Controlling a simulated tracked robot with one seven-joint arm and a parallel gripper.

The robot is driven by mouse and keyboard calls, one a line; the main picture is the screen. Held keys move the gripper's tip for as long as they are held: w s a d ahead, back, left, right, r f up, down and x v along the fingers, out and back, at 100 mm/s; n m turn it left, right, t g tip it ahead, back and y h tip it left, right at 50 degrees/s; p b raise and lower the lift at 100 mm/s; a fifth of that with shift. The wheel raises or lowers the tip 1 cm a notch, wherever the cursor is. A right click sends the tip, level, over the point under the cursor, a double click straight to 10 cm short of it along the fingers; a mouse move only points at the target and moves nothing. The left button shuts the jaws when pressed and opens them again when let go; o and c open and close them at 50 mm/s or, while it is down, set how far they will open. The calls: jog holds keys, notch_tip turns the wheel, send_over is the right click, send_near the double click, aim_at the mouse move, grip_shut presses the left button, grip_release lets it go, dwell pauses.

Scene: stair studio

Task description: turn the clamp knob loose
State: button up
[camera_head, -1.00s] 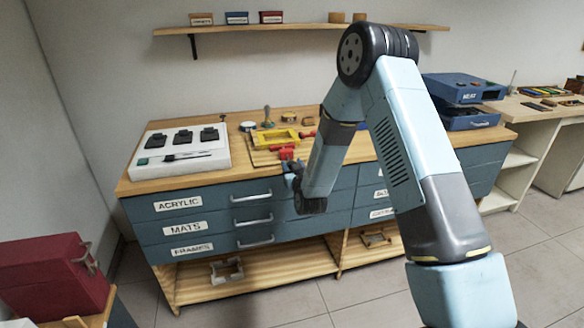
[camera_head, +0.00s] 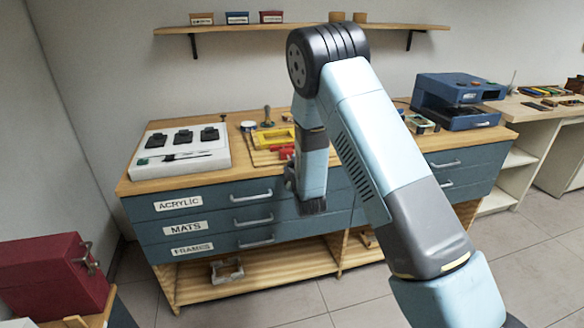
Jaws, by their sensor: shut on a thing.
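A red clamp (camera_head: 284,150) sits at the front edge of the wooden workbench, beside a yellow frame (camera_head: 275,137) on a light board. My gripper (camera_head: 290,172) is at the bench's front edge, just below the red clamp. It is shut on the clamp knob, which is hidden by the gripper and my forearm. My forearm hangs nearly upright in front of the drawers and covers the right part of the clamp area. The knob's turn angle cannot be seen.
A white tray (camera_head: 165,169) with dark pieces lies on the bench at left. A blue machine (camera_head: 458,98) stands at right. Labelled drawers with metal handles (camera_head: 252,196) are below. A red case (camera_head: 50,275) is at lower left. A wall shelf (camera_head: 290,27) is above.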

jog(key=n, duration=0.5)
jog(key=shift+s+a+f+n, duration=0.15)
jog(key=shift+a+f+n, duration=0.05)
jog(key=shift+a+n, duration=0.1)
jog(key=shift+n, duration=0.5)
jog(key=shift+s+f, duration=0.1)
jog(key=shift+f, duration=0.05)
jog(key=o, duration=0.8)
jog(key=shift+o, duration=1)
jog(key=shift+d, duration=0.15)
jog(key=v, duration=1.3)
jog(key=shift+s, duration=0.25)
jog(key=shift+d, duration=0.1)
